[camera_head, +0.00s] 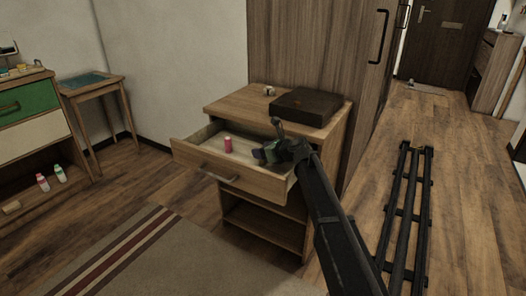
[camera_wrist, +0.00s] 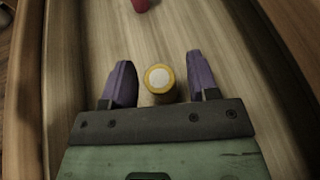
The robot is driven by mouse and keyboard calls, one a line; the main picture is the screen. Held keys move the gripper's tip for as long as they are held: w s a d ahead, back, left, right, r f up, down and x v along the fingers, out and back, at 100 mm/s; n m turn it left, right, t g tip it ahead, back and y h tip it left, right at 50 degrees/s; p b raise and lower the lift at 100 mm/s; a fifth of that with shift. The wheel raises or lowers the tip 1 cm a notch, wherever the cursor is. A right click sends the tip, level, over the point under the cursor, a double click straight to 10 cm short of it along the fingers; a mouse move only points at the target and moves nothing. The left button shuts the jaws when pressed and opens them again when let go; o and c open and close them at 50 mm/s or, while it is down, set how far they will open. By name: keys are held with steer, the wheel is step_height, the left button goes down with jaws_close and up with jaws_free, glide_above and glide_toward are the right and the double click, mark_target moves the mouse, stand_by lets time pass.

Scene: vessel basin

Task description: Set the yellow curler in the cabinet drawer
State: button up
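The yellow curler (camera_wrist: 159,82) shows end-on in the wrist view, a yellow ring around a pale centre. It appears upright over the drawer floor; whether it touches the floor is hard to tell. My gripper (camera_wrist: 160,64) has its two purple fingers apart on either side of it, with a visible gap on both sides. In the head view my gripper (camera_head: 262,154) is low inside the right part of the pulled-out cabinet drawer (camera_head: 215,172). The yellow curler cannot be made out there.
A red-pink curler (camera_head: 228,144) stands in the drawer, left of my gripper; its edge shows in the wrist view (camera_wrist: 141,4). A dark box (camera_head: 305,107) and a small object (camera_head: 270,91) lie on the cabinet top. A tall wardrobe (camera_head: 310,50) stands behind.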

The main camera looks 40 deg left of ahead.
steer(key=shift+r, duration=0.2)
steer(key=p+v, duration=0.5)
steer(key=v, duration=0.7)
steer(key=s+d+f+n+h, duration=0.2)
steer(key=d+n, duration=0.1)
steer(key=d, duration=0.8)
steer(key=s+d+f+n+h, duration=0.1)
steer(key=d+f+n+h, duration=0.2)
steer(key=d, duration=0.7)
steer(key=s+d+f+n+h, duration=0.15)
steer(key=d+n, duration=0.25)
steer(key=d, duration=0.7)
steer(key=s+d+f+n+h, duration=0.1)
steer(key=s+d+n+h, duration=0.1)
steer(key=s+d, duration=0.3)
steer(key=s+d+f+n+h, duration=0.1)
steer(key=s+d+n, duration=0.3)
steer(key=d, duration=0.8)
steer(key=s+d+f+n+g+h, duration=0.1)
steer(key=s+d+f+n+h, duration=0.1)
steer(key=s+d, duration=0.4)
steer(key=d+n+h, duration=0.1)
steer(key=d+h, duration=0.1)
steer(key=d, duration=0.1)
steer(key=shift+s+d, duration=0.3)
steer(key=shift+d, duration=0.05)
steer(key=shift+f, duration=0.1)
